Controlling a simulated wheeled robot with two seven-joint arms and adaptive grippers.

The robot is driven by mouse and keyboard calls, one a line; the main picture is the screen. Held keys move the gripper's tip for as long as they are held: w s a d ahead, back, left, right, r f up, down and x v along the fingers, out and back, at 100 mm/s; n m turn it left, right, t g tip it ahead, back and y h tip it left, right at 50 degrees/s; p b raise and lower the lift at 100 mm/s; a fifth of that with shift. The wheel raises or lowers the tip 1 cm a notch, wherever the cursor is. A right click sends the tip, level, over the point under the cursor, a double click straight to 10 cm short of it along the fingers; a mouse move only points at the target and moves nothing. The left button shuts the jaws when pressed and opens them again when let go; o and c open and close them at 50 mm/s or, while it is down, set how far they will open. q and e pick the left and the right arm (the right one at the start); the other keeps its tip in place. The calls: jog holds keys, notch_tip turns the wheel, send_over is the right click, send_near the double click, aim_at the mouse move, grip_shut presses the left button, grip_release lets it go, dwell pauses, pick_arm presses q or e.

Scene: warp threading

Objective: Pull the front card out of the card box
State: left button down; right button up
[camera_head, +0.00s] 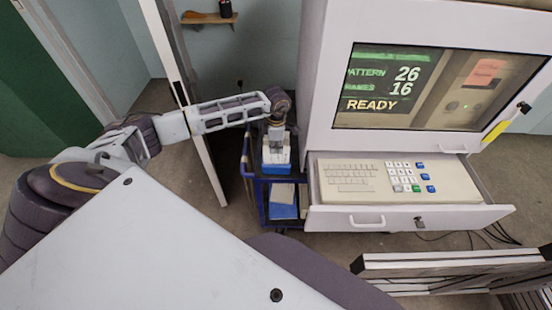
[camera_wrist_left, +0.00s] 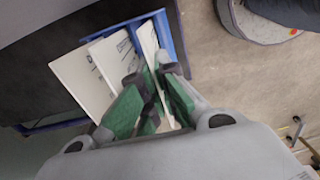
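The card box is a blue holder that shows at its side frame in the left wrist view (camera_wrist_left: 170,40), with several white cards in it. The card at the right (camera_wrist_left: 147,38) stands closest to that blue side. The other white cards (camera_wrist_left: 85,80) lean to its left, with dark print on them. My left gripper (camera_wrist_left: 155,85) reaches down there. Its green fingers sit close on either side of the right-hand card, but whether they press on it is hidden. In the head view the left gripper (camera_head: 277,130) is over the white and blue box (camera_head: 276,168). My right gripper is not in view.
The box stands on a blue cart (camera_head: 262,208) with another white and blue box (camera_head: 284,203) lower down. A white machine (camera_head: 318,120) with a screen and an open keyboard drawer (camera_head: 345,218) stands close at right. A door edge (camera_head: 205,165) is to the left.

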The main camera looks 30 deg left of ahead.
pick_arm(q)
jog(key=shift+r, duration=0.2)
jog(key=shift+r+p, duration=0.6)
jog(key=shift+r, duration=0.35)
jog(key=shift+r+p, duration=0.45)
jog(key=shift+r, duration=0.4)
jog(key=shift+r+p, duration=0.4)
jog(key=shift+r, duration=0.5)
jog(key=shift+r+p, duration=0.85)
jog(key=shift+r, duration=0.9)
jog(key=shift+f, duration=0.1)
